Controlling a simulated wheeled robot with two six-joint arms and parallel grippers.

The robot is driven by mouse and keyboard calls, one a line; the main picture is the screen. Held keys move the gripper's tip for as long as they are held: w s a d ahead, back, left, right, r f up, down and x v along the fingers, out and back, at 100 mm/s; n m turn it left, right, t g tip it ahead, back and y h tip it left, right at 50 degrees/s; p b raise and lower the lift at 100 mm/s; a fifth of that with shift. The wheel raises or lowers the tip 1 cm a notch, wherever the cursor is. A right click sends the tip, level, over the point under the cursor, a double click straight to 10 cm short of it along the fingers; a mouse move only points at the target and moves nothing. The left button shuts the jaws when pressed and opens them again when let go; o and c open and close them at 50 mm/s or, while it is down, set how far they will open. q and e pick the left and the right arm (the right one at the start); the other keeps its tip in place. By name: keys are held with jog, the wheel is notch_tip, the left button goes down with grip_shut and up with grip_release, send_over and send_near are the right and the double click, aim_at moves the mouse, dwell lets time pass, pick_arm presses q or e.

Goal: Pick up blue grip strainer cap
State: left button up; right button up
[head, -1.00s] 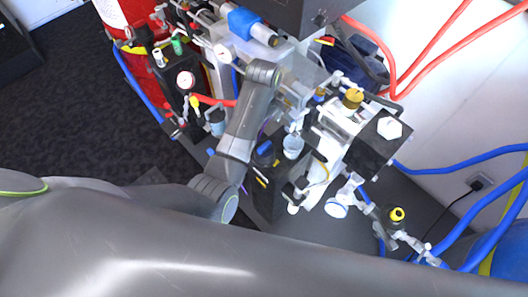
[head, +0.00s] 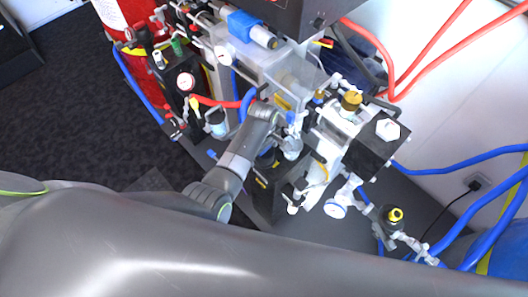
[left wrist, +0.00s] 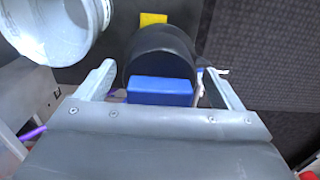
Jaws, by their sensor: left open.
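The blue grip strainer cap shows in the left wrist view as a black round body with a blue block-shaped grip (left wrist: 160,92) on its near side. My left gripper (left wrist: 159,70) is open, with one finger on each side of the cap. I cannot tell whether either finger touches it. In the head view my left arm reaches over the machine and covers most of the cap and the fingertips. My right gripper is not in view.
A clear cup (left wrist: 50,28) is close to the left finger. In the head view, a white gauge (head: 335,209) and a black block with a white hex cap (head: 387,130) stand to the right. Red and blue hoses run along the wall. Dark floor lies left.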

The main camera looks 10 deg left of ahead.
pick_arm(q)
jog(key=c, duration=1.1)
jog(key=shift+c, duration=0.2)
